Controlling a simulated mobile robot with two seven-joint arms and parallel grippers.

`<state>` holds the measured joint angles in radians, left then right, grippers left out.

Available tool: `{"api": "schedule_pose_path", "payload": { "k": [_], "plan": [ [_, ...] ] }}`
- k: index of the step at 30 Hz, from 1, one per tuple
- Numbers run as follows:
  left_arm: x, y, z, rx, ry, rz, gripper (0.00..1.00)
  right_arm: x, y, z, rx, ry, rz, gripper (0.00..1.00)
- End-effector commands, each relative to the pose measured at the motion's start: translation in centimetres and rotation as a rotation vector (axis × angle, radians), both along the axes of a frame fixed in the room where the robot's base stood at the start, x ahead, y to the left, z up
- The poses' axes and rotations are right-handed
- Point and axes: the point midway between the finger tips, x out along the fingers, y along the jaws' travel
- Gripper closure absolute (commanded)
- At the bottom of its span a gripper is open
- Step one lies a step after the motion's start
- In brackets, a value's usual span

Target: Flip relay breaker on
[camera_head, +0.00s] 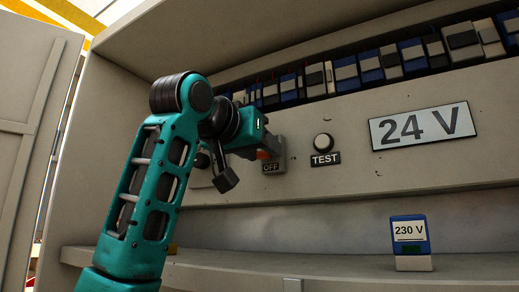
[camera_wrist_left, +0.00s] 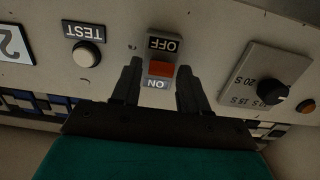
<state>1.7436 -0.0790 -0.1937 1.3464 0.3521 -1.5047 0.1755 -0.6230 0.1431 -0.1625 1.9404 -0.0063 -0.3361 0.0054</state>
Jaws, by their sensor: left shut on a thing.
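The relay breaker (camera_wrist_left: 162,44) is a small grey switch on the cabinet panel with a red toggle (camera_wrist_left: 162,69). In the left wrist view the toggle sits between the OFF label and the ON label, and the picture is upside down. In the head view the OFF plate (camera_head: 271,168) shows below my gripper, and the ON label is hidden. My left gripper (camera_head: 266,150) is at the panel with its fingers on either side of the toggle; in the left wrist view (camera_wrist_left: 160,72) it is shut on it. My right gripper is not in view.
A TEST button (camera_head: 323,142) is right of the breaker in the head view. A rotary dial (camera_wrist_left: 272,90) is on its other side. A 230 V relay (camera_head: 410,243) stands on the shelf.

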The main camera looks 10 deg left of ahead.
Motion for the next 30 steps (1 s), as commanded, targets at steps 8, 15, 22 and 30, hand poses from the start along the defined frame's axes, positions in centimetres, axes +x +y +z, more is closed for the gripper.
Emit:
{"api": "schedule_pose_path", "payload": {
  "k": [8, 15, 22, 30],
  "plan": [
    [0.0, 0.0, 1.2, 0.068, 0.163, 0.002, 0.86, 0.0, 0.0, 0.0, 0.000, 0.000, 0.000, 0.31],
    [0.1, 0.0, 1.8, 0.114, 0.271, 0.002, 0.86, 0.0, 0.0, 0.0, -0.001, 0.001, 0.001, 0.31],
    [0.2, 0.0, 2.3, 0.144, 0.345, 0.003, 0.86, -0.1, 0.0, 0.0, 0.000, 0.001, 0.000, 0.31],
    [0.2, 0.0, 2.4, 0.166, 0.398, 0.003, 0.86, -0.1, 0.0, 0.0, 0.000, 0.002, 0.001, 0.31]
  ]
}}
